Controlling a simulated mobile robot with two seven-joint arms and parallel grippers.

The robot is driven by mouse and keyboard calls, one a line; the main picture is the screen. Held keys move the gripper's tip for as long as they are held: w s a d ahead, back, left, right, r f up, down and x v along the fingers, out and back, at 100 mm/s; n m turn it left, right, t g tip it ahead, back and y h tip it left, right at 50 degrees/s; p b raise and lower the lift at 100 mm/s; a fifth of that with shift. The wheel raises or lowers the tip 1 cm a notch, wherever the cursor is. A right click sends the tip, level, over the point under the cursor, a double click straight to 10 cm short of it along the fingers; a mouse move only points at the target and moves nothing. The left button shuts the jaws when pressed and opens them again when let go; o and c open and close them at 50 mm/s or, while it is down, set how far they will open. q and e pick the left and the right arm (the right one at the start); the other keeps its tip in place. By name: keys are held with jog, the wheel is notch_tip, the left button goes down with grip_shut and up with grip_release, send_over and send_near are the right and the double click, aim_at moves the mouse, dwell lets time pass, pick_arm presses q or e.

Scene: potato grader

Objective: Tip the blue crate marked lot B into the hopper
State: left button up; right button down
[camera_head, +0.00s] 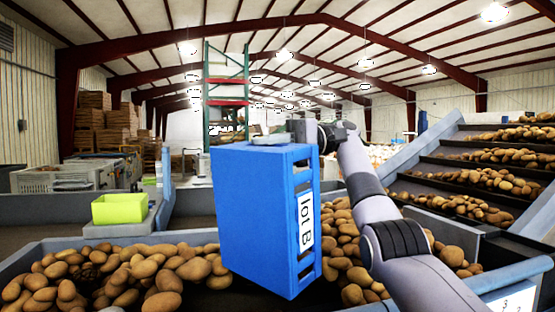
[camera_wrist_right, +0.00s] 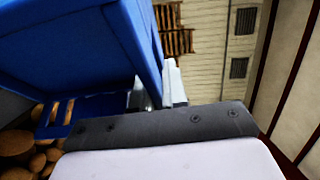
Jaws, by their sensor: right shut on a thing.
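The blue crate (camera_head: 245,215) is turned up on its end over the hopper (camera_head: 40,255), with its "lot B" label (camera_head: 306,222) reading sideways. A broad plain blue face is toward me, and its inside is hidden. Several potatoes (camera_head: 165,268) lie in the hopper on both sides of the crate. My right gripper (camera_head: 292,131) is at the crate's top edge, shut on it. In the right wrist view the crate (camera_wrist_right: 75,40) fills the upper left, with the fingers (camera_wrist_right: 158,92) at its wall. My left gripper is not in view.
A lime green bin (camera_head: 120,209) stands on a ledge at the left. A stepped conveyor (camera_head: 430,180) with potatoes rises at the right. Wooden crates (camera_head: 105,125) are stacked at the back left. A small grey-green object (camera_head: 270,139) shows at the crate's top.

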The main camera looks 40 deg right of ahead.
aim_at(245, 151)
jog(key=a+h+b, duration=0.1)
jog(key=a, duration=0.1)
jog(key=a+f+h+b, duration=0.1)
jog(key=a, duration=0.2)
jog(key=a+n+h, duration=0.1)
jog(key=a, duration=0.2)
jog(key=shift+s+f+g+b, duration=0.15)
jog(key=shift+s+g+b, duration=0.15)
jog(key=shift+g+b, duration=0.1)
jog(key=a+f+n+h, duration=0.1)
jog(key=a+h, duration=0.2)
jog(key=a, duration=0.5)
jog(key=shift+s+f+h, duration=0.15)
jog(key=shift+s+h, duration=0.15)
jog(key=a+f+n+h, duration=0.1)
jog(key=a+f+h, duration=0.3)
jog(key=f, duration=0.5)
jog(key=a+f+n+h, duration=0.1)
jog(key=a+f+h, duration=0.4)
jog(key=a+f, duration=0.2)
jog(key=shift+s+a+f+p, duration=0.25)
jog(key=shift+s+f+p, duration=0.15)
jog(key=shift+f, duration=0.45)
